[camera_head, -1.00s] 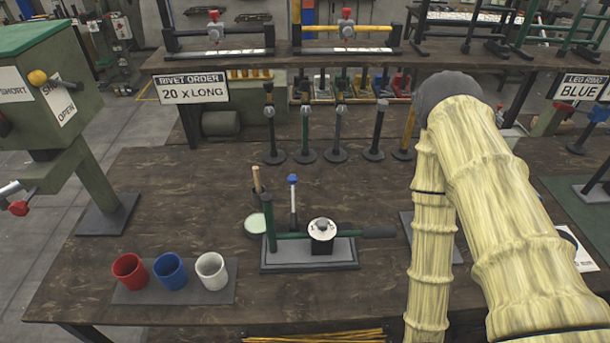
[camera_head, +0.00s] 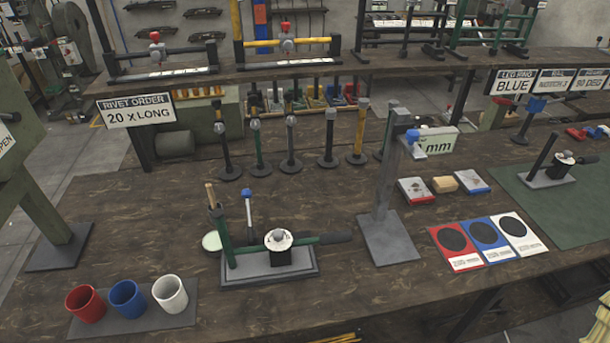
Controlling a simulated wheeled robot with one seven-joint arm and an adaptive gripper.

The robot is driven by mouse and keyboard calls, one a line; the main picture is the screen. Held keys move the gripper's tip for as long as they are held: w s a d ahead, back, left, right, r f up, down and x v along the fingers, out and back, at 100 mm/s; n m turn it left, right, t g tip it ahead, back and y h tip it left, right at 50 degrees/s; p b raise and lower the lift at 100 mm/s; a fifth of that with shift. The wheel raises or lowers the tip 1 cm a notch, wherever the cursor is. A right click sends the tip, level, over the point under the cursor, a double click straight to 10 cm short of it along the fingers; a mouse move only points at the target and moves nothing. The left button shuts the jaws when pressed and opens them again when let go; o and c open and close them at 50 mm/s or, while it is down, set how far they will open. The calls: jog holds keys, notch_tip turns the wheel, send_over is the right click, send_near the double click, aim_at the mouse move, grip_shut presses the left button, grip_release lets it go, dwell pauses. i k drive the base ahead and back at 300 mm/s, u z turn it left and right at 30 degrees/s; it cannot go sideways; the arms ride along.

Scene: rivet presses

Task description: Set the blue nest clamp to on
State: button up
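No part is clearly labelled as the blue nest clamp. A blue-knobbed upright lever (camera_head: 248,194) stands behind a grey fixture plate (camera_head: 240,277) at the middle front. On that plate are a green post, a green bar with a black end, and a round white-topped black block (camera_head: 279,241). A second blue part (camera_head: 412,137) sits high on a grey column stand (camera_head: 381,190) to the right. I cannot tell from these parts whether any clamp is on or off.
Red (camera_head: 86,304), blue (camera_head: 128,299) and white (camera_head: 170,293) cups stand front left. Several upright posts line the back of the table. Red, blue and white cards (camera_head: 485,235) lie right of the column. A similar black-barred fixture (camera_head: 546,175) stands on a green mat.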

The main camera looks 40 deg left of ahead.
aim_at(246, 193)
jog(key=z, duration=0.1)
jog(key=k, duration=0.95)
jog(key=u, duration=1.65)
jog(key=i, duration=0.45)
